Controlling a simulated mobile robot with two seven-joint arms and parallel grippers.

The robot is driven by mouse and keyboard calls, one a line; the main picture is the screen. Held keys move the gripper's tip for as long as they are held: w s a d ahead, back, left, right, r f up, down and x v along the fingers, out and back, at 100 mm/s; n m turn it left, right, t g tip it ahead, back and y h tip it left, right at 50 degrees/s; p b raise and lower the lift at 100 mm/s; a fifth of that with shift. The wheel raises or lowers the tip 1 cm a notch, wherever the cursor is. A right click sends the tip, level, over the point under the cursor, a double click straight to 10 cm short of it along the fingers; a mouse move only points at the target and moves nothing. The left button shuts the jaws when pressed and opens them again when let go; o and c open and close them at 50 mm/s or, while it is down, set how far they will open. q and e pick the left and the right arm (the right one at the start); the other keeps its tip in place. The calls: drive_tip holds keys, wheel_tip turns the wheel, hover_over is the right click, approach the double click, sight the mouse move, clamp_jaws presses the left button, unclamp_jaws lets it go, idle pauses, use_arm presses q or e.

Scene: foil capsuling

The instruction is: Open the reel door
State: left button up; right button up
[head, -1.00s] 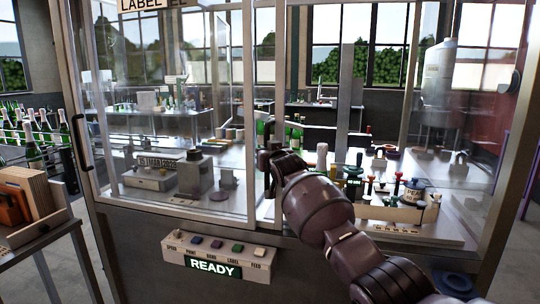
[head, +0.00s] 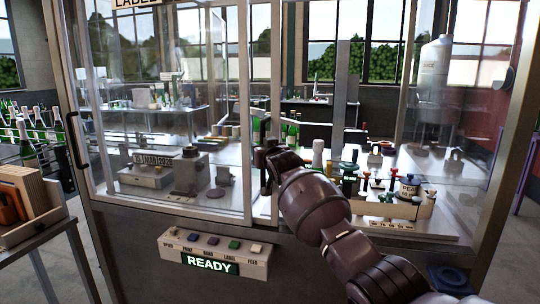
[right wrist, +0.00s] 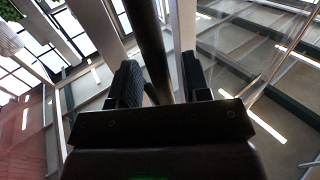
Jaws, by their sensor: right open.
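The machine cabinet has framed clear panels, and a glazed door (head: 150,60) on the left has a black upright handle (head: 76,140) at its left edge. I cannot tell from the pictures which panel is the reel door. My right gripper (head: 268,158) is at the upright metal posts mid-cabinet, its fingers partly hidden by my arm. In the right wrist view my right gripper (right wrist: 160,82) is open, with a dark round bar (right wrist: 152,40) running between its two fingers. Contact with the bar cannot be told. My left gripper is not in view.
A button panel (head: 214,252) reading READY sits on the cabinet front. Inside the cabinet are a labelled device (head: 150,172) and several stoppers and jars on the right. A cart (head: 28,225) with wooden boards and bottles (head: 30,140) stand at left.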

drive_tip(key=v, duration=1)
drive_tip(key=shift+s+p, duration=0.2)
drive_tip(key=shift+p, duration=0.25)
drive_tip(key=shift+d, duration=0.1)
drive_tip(key=shift+r, duration=0.15)
wheel_tip(320, 180, up, 5)
drive_tip(key=s+n+t+y, duration=0.1)
drive_tip(key=s+n+t, duration=0.1)
drive_tip(key=s+d+f+m+g+h, duration=0.1)
drive_tip(key=s+d+f+h, duration=0.1)
drive_tip(key=s+d+f, duration=0.6)
drive_tip(key=s+d+f+m+h, duration=0.1)
drive_tip(key=s+d+f, duration=0.35)
drive_tip(key=f, duration=0.85)
drive_tip(key=s+d+f+m+g+h, duration=0.1)
drive_tip(key=s+d+f+h, duration=0.1)
drive_tip(key=s+d+f, duration=0.6)
drive_tip(key=s+d+f+m+g+h, duration=0.1)
drive_tip(key=s+d+f+g, duration=0.1)
drive_tip(key=s+f, duration=0.8)
drive_tip(key=s+d+f+m+g+h, duration=0.1)
drive_tip(key=s+d+f+g, duration=0.2)
drive_tip(key=s+f, duration=0.8)
drive_tip(key=shift+s+d, duration=0.75)
drive_tip(key=shift+s, duration=0.2)
